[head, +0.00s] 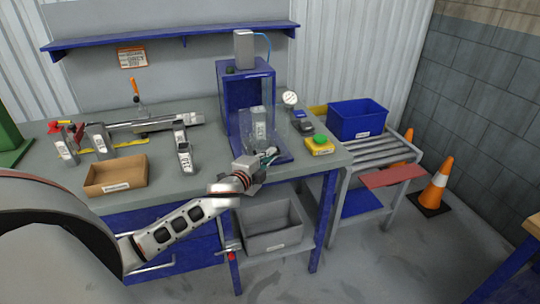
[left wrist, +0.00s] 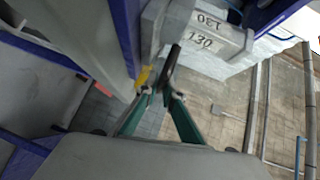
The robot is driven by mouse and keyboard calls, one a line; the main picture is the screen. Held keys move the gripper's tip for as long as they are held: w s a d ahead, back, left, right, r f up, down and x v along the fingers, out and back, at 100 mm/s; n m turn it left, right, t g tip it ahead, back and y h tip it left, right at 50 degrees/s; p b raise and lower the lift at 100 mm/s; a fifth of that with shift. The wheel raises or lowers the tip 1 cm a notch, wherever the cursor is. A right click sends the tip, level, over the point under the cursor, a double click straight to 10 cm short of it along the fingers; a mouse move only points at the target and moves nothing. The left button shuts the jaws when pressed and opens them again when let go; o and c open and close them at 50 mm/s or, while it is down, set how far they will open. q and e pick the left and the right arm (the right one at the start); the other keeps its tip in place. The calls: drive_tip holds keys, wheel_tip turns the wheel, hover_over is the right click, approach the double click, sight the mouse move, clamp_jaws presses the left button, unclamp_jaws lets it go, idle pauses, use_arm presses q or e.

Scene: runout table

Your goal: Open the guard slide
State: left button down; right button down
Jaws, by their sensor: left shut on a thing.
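The blue press (head: 228,95) stands on the bench, with a clear guard slide (head: 247,122) across its front. A grey block marked 130 (head: 258,128) shows behind the guard; it also shows in the left wrist view (left wrist: 205,40). My left gripper (head: 270,157) is at the front of the press, low on the guard. In the left wrist view its green fingers (left wrist: 161,93) are shut on a dark bar, the guard's handle (left wrist: 170,65). The guard looks down, over the press opening, though its clear edges are hard to make out. My right gripper is not in view.
Right of the press are a yellow box with a green button (head: 320,145) and a gauge (head: 290,98). Left are grey blocks and a cardboard tray (head: 116,176). A blue shelf (head: 170,38) hangs behind.

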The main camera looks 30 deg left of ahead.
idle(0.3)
use_arm(q)
drive_tip(key=c, duration=2.2)
unclamp_jaws()
drive_tip(key=shift+o, duration=0.2)
drive_tip(key=shift+s, duration=0.1)
drive_tip(key=s+r, duration=0.1)
drive_tip(key=s, duration=1)
drive_tip(key=shift+s+d+r, duration=0.3)
drive_tip(key=shift+s+d, duration=0.05)
drive_tip(key=shift+d, duration=0.05)
